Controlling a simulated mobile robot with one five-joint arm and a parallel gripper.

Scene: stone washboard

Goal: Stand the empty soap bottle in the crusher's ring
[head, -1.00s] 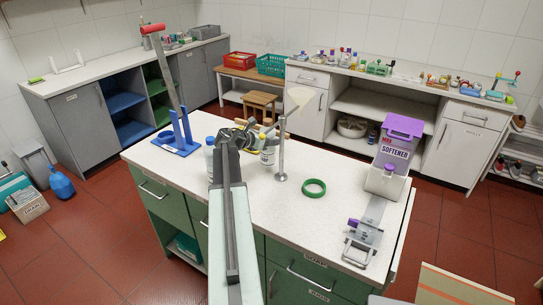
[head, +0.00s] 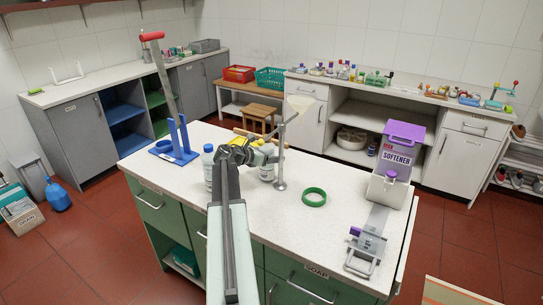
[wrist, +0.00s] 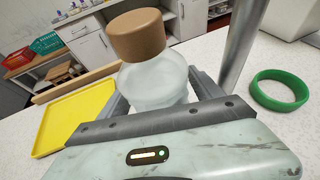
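A frosted bottle with a brown cap (wrist: 150,72) is between the fingers of my gripper (wrist: 162,95) in the wrist view. I cannot tell whether both fingers touch it. In the head view my gripper (head: 245,152) is low over the table, and it hides most of this spot. The blue crusher stand (head: 180,140), with a long red-gripped lever, is at the table's left back.
A metal post (head: 281,160) rises right beside the gripper, with a pale funnel on top. A green ring (head: 314,197) lies to the right. A yellow tray (wrist: 75,115) lies left of the bottle. The front middle of the table is clear.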

